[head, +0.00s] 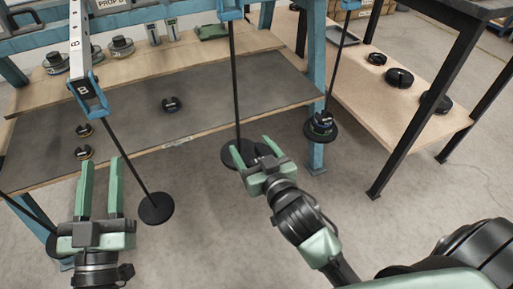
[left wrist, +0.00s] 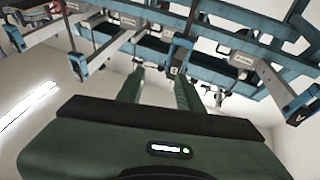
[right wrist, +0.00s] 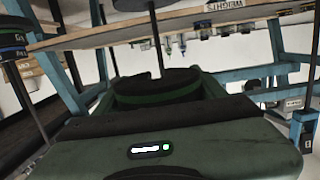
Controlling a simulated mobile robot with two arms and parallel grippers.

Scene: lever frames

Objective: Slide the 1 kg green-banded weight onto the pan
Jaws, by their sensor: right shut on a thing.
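My right gripper (head: 262,158) is shut on the green-banded weight, a dark disc that shows best in the right wrist view (right wrist: 165,92) with its green band between the fingers. In the head view it is mostly hidden by the gripper. The nearest pan (head: 230,154) is a black disc on a thin vertical rod (head: 236,80), just left of the weight. In the right wrist view the rod (right wrist: 156,40) comes down just beyond the weight; whether they touch, I cannot tell. My left gripper (head: 103,185) is open and empty, fingers pointing up in the head view.
Another empty pan (head: 155,208) hangs near my left gripper. A pan at right holds banded weights (head: 320,122). Small dark weights (head: 171,104) lie on the grey bench mat (head: 220,95). A blue post (head: 318,75) and a wooden shelf (head: 400,110) stand to the right.

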